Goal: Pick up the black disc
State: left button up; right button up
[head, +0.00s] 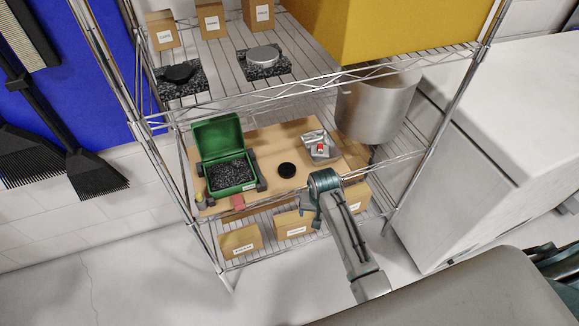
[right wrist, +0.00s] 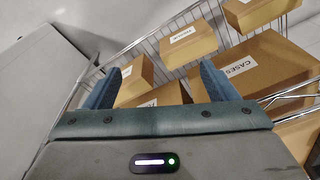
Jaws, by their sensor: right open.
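The black disc (head: 287,170) lies flat on the tan board (head: 270,140) on the middle shelf, between the open green case (head: 222,160) and a small metal tray (head: 318,149) with a red item in it. My right gripper (head: 317,207) is at the front edge of that shelf, to the right of the disc and nearer the camera, apart from it. In the right wrist view my right gripper (right wrist: 159,86) is open, with cardboard boxes behind its fingers. The disc does not show there. My left gripper is out of view.
A wire rack holds the shelves; its front rail (head: 285,102) crosses above the board. Labelled boxes (right wrist: 190,45) stand on the lower shelf. A metal pot (head: 375,105) stands at the right. The upper shelf holds another dark round item (head: 179,73) and a silver one (head: 262,53).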

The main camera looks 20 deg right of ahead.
jog(key=w+r+m, duration=0.1)
jog(key=w+r, duration=0.4)
jog(key=r, duration=0.3)
notch_tip(320, 180, up, 6)
jog(key=r+m+g, duration=0.1)
jog(key=m, duration=0.1)
send_over(287, 169)
jog(key=shift+s+d+f, duration=0.1)
jog(key=shift+d+f, duration=0.05)
jog(key=shift+f, duration=0.1)
jog(key=shift+f+m, duration=0.1)
jog(key=shift+m, duration=0.2)
notch_tip(287, 169, down, 2)
jog(key=shift+f+p, duration=0.25)
jog(key=shift+p, duration=0.4)
jog(key=shift+f+p, duration=0.5)
jog(key=shift+f, duration=1.8)
jog(key=c, duration=1.1)
